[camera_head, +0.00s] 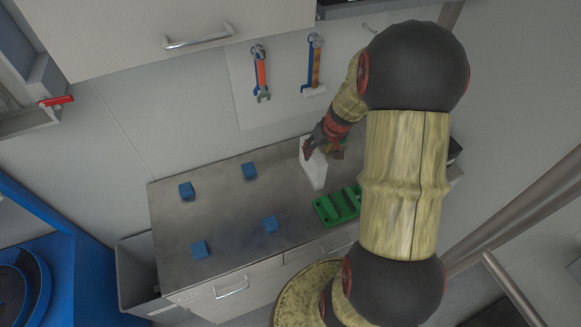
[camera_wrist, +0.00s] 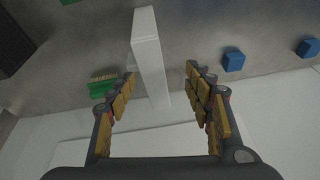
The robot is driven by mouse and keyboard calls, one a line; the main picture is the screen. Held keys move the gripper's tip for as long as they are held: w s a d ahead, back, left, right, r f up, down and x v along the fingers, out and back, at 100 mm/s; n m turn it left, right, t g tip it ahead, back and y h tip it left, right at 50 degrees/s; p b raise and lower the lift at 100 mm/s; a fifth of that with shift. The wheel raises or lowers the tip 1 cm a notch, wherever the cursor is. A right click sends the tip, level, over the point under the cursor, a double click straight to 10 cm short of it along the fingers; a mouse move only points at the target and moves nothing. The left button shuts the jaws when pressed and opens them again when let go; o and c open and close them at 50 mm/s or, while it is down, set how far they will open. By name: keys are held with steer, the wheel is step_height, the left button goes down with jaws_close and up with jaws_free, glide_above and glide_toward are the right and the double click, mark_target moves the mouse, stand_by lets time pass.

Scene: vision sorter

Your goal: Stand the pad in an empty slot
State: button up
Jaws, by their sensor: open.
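A white slab (camera_head: 315,171), which I take to be the pad, stands on the grey counter near its back edge. In the wrist view the slab (camera_wrist: 148,52) reaches between the fingers of my open gripper (camera_wrist: 160,73). It is nearer the left finger, with a clear gap at the right finger. In the head view my gripper (camera_head: 311,143) is at the slab's upper end and hides part of it. A green rack (camera_head: 338,206) with slots lies at the counter's front right; my arm partly covers its right end, so I cannot tell which slots are empty.
A green and tan object (camera_wrist: 103,85) sits beside the slab, close to my left finger. Several blue blocks (camera_head: 249,171) are spread over the left of the counter (camera_head: 222,208). Two tools (camera_head: 261,74) hang on the wall behind. Bare counter lies between slab and blocks.

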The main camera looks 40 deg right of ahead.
steer(key=shift+w+d+r+n+t, duration=0.3)
steer(key=shift+w+d+r, duration=0.1)
steer(key=shift+w, duration=0.1)
steer(key=shift+w+d+n+h, duration=0.15)
steer(key=shift+d+n+h, duration=0.15)
steer(key=shift+d+n, duration=0.15)
steer(key=shift+w+a+f, duration=0.1)
steer(key=shift+w+f, duration=0.1)
steer(key=shift+f, duration=0.35)
steer(key=x, duration=0.6)
steer(key=shift+w, duration=0.25)
steer(key=shift+w+f, duration=0.1)
steer(key=shift+f, duration=0.1)
steer(key=shift+f+b, duration=0.2)
steer(key=shift+b, duration=0.3)
steer(key=c, duration=0.3)
jaws_close()
